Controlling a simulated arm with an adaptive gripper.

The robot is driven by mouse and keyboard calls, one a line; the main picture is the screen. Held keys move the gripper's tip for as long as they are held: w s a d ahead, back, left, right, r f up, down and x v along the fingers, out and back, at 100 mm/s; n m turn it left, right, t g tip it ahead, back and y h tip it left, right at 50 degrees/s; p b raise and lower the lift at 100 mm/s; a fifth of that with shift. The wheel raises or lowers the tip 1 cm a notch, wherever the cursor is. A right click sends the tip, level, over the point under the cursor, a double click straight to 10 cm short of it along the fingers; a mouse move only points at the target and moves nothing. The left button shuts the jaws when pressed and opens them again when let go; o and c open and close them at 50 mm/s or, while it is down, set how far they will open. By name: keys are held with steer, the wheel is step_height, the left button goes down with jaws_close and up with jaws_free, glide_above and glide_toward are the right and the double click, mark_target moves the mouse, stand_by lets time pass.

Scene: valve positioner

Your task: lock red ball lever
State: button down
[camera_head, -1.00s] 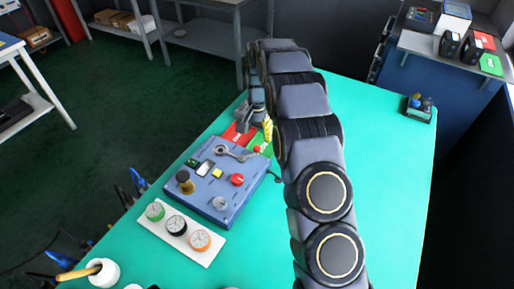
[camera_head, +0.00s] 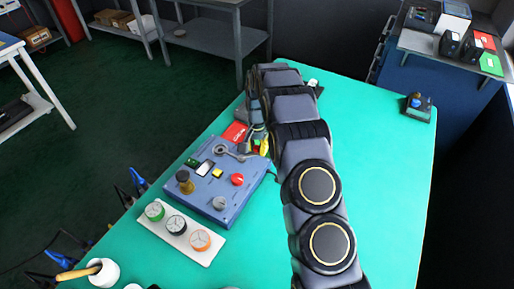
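The blue-grey valve positioner box (camera_head: 207,203) lies on the green table. Its grey lever (camera_head: 233,154) runs from a round pivot near the box's back edge toward the right. My gripper (camera_head: 258,143) is low at the lever's right end, by the box's back right corner. The lever's red ball is not clearly distinguishable there, among the gripper and small red and yellow patches. The gripper is small and partly covered by my arm, so I cannot tell whether its fingers are open, shut, or touching the ball.
On the box are a red knob (camera_head: 237,179), a yellow button (camera_head: 217,173), a brass-coloured knob (camera_head: 184,181) and a grey knob (camera_head: 219,203). A white plate (camera_head: 187,243) with three dials lies in front. A red card (camera_head: 235,131) lies behind. The table's right side is mostly clear.

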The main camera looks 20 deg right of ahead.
steer(key=shift+f, duration=0.1)
steer(key=n, duration=0.1)
steer(key=w+n, duration=0.1)
steer(key=n, duration=0.2)
steer(key=shift+w+a+n, duration=0.3)
steer(key=shift+w+n, duration=0.05)
steer(key=shift+n, duration=0.05)
steer(key=c, duration=0.8)
jaws_free()
steer(key=shift+c, duration=0.2)
steer(key=shift+w, duration=0.1)
step_height(320, 180, up, 12)
